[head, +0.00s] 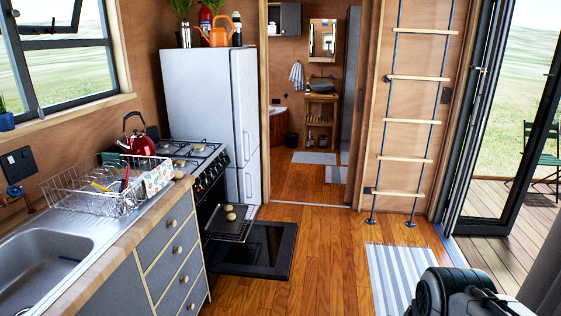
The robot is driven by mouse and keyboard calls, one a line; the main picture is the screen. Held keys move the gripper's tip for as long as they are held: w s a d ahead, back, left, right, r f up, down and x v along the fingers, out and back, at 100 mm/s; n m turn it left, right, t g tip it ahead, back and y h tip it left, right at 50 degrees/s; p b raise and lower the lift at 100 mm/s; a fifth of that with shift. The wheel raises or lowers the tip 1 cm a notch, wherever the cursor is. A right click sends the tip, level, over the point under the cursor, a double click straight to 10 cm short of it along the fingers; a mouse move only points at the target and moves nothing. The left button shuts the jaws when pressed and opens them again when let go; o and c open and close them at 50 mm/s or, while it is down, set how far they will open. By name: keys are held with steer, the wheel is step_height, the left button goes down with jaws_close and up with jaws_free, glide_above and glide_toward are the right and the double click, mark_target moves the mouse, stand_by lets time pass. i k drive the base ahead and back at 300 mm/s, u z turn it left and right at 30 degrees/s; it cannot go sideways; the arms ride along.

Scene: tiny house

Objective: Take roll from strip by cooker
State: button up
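A small light-brown roll (179,174) sits on the narrow strip of worktop between the dish rack and the cooker, near the front edge. The cooker (188,160) has its oven door (255,250) folded down. A dark tray (232,230) is pulled partly out of the oven, with a few more rolls (230,212) on it. Part of my own black arm shows at the bottom right, far from the roll on the strip. My gripper's fingers do not show.
A wire dish rack (110,200) with dishes stands left of the roll, beside the sink (40,265). A red kettle (138,138) stands behind. The open oven door blocks floor before the cooker. The wooden floor (325,250) is clear, with a striped rug (392,275) at right.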

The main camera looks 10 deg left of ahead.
mark_target(179, 174)
steer(key=u, duration=0.25)
steer(key=i, duration=1.6)
steer(key=u, duration=1.3)
steer(key=i, duration=1.65)
steer(key=u, duration=0.7)
